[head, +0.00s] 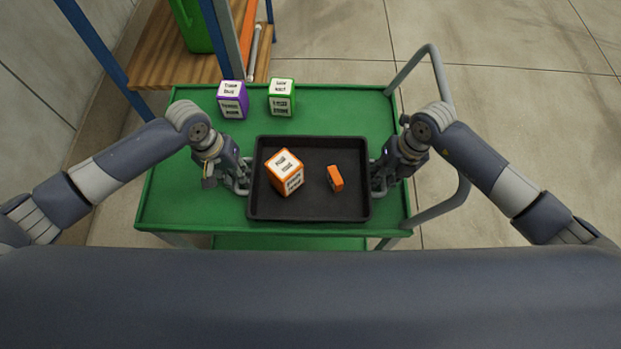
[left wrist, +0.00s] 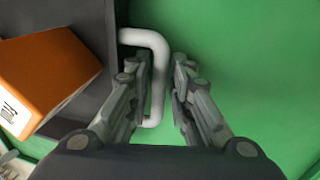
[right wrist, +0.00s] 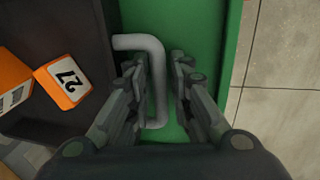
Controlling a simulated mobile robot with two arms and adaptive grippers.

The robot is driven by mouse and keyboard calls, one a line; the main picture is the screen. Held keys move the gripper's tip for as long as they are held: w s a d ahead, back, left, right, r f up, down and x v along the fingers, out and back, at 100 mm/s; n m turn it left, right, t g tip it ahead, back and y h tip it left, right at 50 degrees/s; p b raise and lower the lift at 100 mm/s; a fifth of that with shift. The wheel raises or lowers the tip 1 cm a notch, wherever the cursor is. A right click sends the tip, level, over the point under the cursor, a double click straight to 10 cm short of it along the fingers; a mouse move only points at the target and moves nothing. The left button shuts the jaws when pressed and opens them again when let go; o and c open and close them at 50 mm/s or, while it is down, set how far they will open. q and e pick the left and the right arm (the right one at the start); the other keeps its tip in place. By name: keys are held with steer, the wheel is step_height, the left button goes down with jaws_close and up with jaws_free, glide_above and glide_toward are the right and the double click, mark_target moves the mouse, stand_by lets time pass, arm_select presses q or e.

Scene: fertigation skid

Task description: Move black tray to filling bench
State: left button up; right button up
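The black tray (head: 322,207) lies on the green cart top (head: 185,205). It holds an orange-edged white box (head: 285,172) and a small orange block (head: 335,178). My left gripper (head: 243,178) is at the tray's left side. In the left wrist view its fingers stand open on both sides of a pale tray handle (left wrist: 158,70), with green showing in the gap. My right gripper (head: 378,178) is at the tray's right side. In the right wrist view its fingers are likewise open around the other handle (right wrist: 157,75).
A purple-edged box (head: 232,98) and a green-edged box (head: 281,97) stand behind the tray on the cart. A grey cart rail (head: 441,75) rises at the right. A wooden surface (head: 170,55) with a green container (head: 190,25) and blue posts is at the back left.

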arm_select(q)
jaws_close()
arm_select(e)
jaws_close()
arm_select(q)
steer(key=shift+r, duration=0.1)
arm_select(e)
steer(key=shift+r, duration=0.1)
